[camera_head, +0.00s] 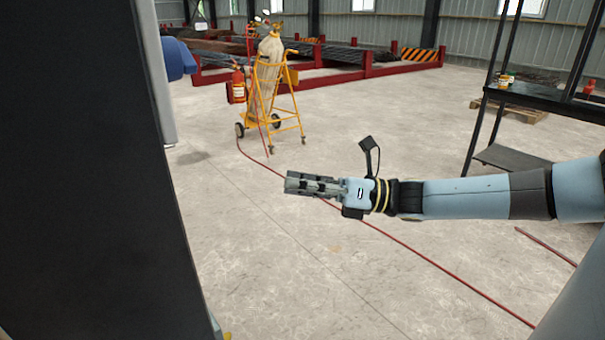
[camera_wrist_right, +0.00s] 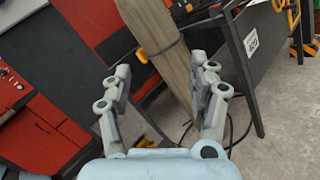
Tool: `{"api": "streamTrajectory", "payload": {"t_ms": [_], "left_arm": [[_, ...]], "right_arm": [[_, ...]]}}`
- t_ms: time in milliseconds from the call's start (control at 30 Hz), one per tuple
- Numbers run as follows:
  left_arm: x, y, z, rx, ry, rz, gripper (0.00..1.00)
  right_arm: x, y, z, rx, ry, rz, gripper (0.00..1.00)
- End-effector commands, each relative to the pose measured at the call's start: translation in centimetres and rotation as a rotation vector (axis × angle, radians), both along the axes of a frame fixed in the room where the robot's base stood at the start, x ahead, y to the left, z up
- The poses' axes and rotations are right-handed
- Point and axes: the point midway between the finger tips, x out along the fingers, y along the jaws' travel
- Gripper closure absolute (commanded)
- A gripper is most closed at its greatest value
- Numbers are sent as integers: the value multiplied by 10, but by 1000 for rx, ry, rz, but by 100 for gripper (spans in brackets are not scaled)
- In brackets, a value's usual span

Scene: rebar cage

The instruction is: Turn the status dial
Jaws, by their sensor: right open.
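I cannot make out the status dial for certain in either view. In the right wrist view, a red panel (camera_wrist_right: 10,88) at the left edge carries small knob-like details, too small to tell apart. My right gripper (camera_head: 290,184) is stretched out to the left over open floor in the head view, touching nothing there. In the right wrist view its two fingers (camera_wrist_right: 162,85) stand apart with nothing held between them; a wooden plank lies in view behind them. My left gripper is not in view.
A large dark panel (camera_head: 85,170) blocks the left of the head view. A yellow cylinder cart (camera_head: 268,92) with a red extinguisher (camera_head: 237,86) stands behind. A red hose (camera_head: 420,255) crosses the floor. A black table (camera_head: 545,98) is at right. The wooden plank (camera_wrist_right: 165,42) leans near dark-topped benches.

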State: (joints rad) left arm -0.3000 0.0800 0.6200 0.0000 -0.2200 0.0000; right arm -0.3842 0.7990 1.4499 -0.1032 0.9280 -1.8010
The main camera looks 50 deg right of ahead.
Motion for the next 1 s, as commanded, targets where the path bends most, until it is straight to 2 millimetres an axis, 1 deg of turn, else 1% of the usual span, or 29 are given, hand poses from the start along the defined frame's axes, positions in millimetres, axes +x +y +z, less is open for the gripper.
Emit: {"api": "streamTrajectory", "payload": {"t_ms": [33, 100, 200, 300, 467, 1000], "left_arm": [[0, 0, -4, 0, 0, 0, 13], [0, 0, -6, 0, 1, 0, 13], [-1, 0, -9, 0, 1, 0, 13], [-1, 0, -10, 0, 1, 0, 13], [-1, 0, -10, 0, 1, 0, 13], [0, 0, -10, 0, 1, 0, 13]], "right_arm": [[0, -2, -11, 20, 20, -20, 40], [1, -5, -22, 43, 47, -45, 40], [1, -8, -34, 71, 76, -70, 40], [1, -10, -42, 87, 95, -87, 40], [1, -11, -46, 97, 106, -97, 40], [1, -11, -46, 96, 106, -96, 40]]}}
